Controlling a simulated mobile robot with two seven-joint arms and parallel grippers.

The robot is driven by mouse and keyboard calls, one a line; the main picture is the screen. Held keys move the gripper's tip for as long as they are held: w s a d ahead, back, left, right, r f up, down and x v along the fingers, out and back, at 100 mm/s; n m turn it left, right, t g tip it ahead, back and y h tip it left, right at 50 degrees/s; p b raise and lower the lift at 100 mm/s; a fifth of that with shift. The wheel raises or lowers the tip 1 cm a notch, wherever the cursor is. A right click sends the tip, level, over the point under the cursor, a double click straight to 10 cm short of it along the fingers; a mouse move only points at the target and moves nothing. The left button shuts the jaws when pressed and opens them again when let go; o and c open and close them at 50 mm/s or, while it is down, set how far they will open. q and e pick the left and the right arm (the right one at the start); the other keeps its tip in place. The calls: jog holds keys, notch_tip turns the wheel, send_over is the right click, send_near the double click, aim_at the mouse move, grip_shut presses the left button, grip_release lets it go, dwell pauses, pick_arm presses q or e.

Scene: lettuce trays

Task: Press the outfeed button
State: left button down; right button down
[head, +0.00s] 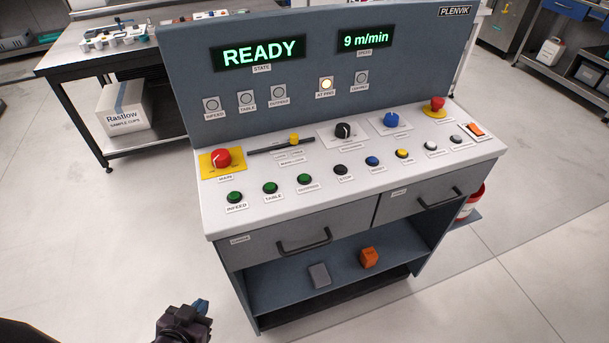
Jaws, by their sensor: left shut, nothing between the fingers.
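The outfeed button (304,179) is a green push button on the sloped white deck of the console. It is the rightmost of three green buttons; the infeed button (235,197) and the table button (270,188) sit to its left. My left gripper (202,306) is at the bottom edge of the head view, dark with a blue tip. It is shut and empty, in front of the console's lower left side and well apart from the buttons. My right gripper is out of view.
The display (260,53) reads READY; the speed display (365,40) reads 9 m/min. The AT REST lamp (326,84) is lit. A red main knob (221,157), black stop button (341,169) and red emergency button (438,103) share the deck. Drawer handles (303,243) protrude below.

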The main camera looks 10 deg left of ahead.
pick_arm(q)
jog(key=shift+s+f, duration=0.15)
jog(key=shift+s, duration=0.25)
jog(key=shift+w, duration=0.1)
dwell(0.5)
